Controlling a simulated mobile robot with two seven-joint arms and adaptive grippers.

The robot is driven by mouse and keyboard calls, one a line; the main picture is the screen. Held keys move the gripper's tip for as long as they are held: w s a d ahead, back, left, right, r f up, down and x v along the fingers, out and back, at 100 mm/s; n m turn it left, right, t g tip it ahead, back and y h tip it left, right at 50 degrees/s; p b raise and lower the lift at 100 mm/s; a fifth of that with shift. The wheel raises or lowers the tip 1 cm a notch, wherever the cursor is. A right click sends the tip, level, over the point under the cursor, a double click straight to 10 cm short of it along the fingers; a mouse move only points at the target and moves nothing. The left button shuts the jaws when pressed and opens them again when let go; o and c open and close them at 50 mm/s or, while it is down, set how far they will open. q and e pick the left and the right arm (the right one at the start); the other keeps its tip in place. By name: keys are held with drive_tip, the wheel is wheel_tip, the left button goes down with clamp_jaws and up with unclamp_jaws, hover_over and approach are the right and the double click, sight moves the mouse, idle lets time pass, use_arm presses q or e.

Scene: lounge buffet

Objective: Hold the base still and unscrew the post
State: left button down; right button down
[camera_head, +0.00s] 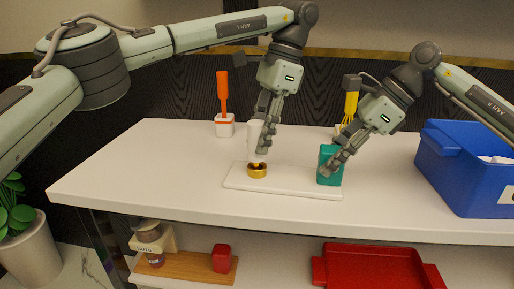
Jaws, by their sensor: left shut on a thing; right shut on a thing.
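The base is a flat white plate (285,181) lying on the white counter. A gold ring (257,174) sits near its left end and a teal block (326,179) at its right end. The white post (254,136) stands upright over the ring. Its lower end is at the ring, and I cannot tell whether it is still in the thread. My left gripper (263,149) is shut on the post from above, hiding its right side. My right gripper (332,168) is shut on the teal block, covering part of it.
An orange-handled tool in a white holder (224,128) stands behind on the left. A yellow whisk (349,106) stands behind my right gripper. A blue bin (459,171) is at the right. The counter's left part is clear. A red tray (370,268) lies on the shelf below.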

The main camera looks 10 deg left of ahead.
sight(256, 122)
use_arm(q)
drive_tip(key=shift+r, duration=0.4)
use_arm(e)
drive_tip(key=shift+d+f, duration=0.1)
drive_tip(key=shift+f, duration=0.2)
use_arm(q)
drive_tip(key=shift+r, duration=2.45)
drive_tip(key=shift+r, duration=0.3)
use_arm(e)
drive_tip(key=c, duration=1.1)
unclamp_jaws()
drive_tip(key=shift+o, duration=0.7)
drive_tip(key=shift+r, duration=0.2)
drive_tip(key=v, duration=0.7)
drive_tip(key=shift+r, duration=0.25)
drive_tip(key=shift+d+r, duration=0.1)
drive_tip(key=shift+d, duration=0.05)
